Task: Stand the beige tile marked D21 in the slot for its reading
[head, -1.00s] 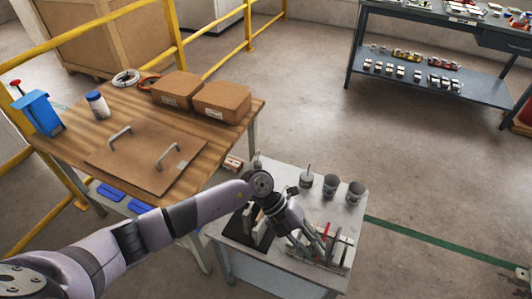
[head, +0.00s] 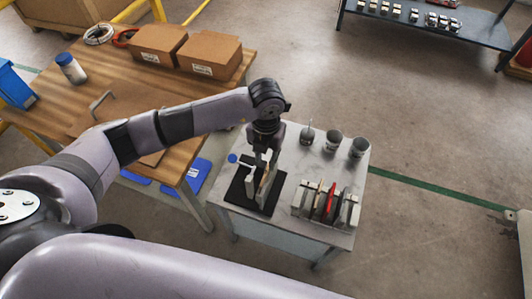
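My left gripper (head: 264,158) points down over the black base (head: 240,196) on the small grey table. A thin beige plate-like piece (head: 267,186) stands upright directly under its fingers, beside a pale upright block (head: 250,181). The fingertips overlap the top of this piece, and I cannot tell whether they are closed on it. No D21 mark is readable. To the right, a slotted rack (head: 325,206) holds several upright thin pieces, one of them red (head: 331,200). Slot labels are too small to read. My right gripper is out of view.
Three dark grey cups (head: 333,140) stand along the back of the grey table (head: 290,238).

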